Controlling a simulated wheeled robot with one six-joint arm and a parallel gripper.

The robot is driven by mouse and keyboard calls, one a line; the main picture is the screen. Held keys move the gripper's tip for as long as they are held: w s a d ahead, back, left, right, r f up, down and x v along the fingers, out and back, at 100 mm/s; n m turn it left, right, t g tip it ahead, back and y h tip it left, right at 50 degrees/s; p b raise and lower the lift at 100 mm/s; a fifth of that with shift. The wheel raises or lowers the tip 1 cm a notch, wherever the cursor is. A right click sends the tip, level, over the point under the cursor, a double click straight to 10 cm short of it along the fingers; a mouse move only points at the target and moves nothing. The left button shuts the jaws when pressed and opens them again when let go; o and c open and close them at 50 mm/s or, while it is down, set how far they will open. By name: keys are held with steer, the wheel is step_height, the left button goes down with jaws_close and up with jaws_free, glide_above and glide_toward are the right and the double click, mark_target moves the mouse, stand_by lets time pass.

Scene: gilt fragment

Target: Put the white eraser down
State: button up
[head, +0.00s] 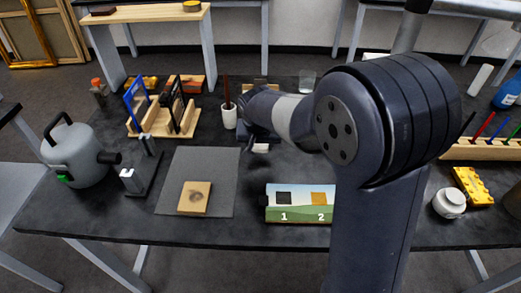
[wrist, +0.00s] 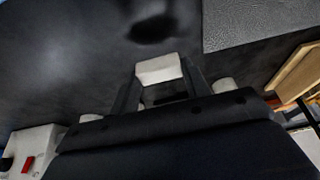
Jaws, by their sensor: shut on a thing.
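My gripper (head: 258,143) hangs over the middle of the black table, just right of the grey mat. It is shut on the white eraser (wrist: 158,69), which sits between the two fingertips (wrist: 157,82) in the wrist view. In the head view the eraser (head: 261,148) shows as a small white block under the gripper. It appears to be above the dark tabletop, but the exact gap is hard to tell. My arm hides part of the table behind and to the right.
A grey mat (head: 228,180) with a wooden block (head: 194,197) lies left of the gripper. A card marked 1 and 2 (head: 298,217) lies in front. A white cup (head: 229,118) stands behind left. A wooden rack (head: 180,125) and grey kettle-like vessel (head: 75,155) stand farther left.

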mark_target(260, 149)
steer(key=shift+f, duration=1.35)
steer(key=shift+f, duration=0.2)
steer(key=o, duration=0.9)
steer(key=shift+r, duration=0.15)
steer(key=shift+r, duration=0.25)
steer(key=v, duration=1.1)
steer(key=shift+s+r, duration=0.15)
steer(key=shift+r, duration=0.15)
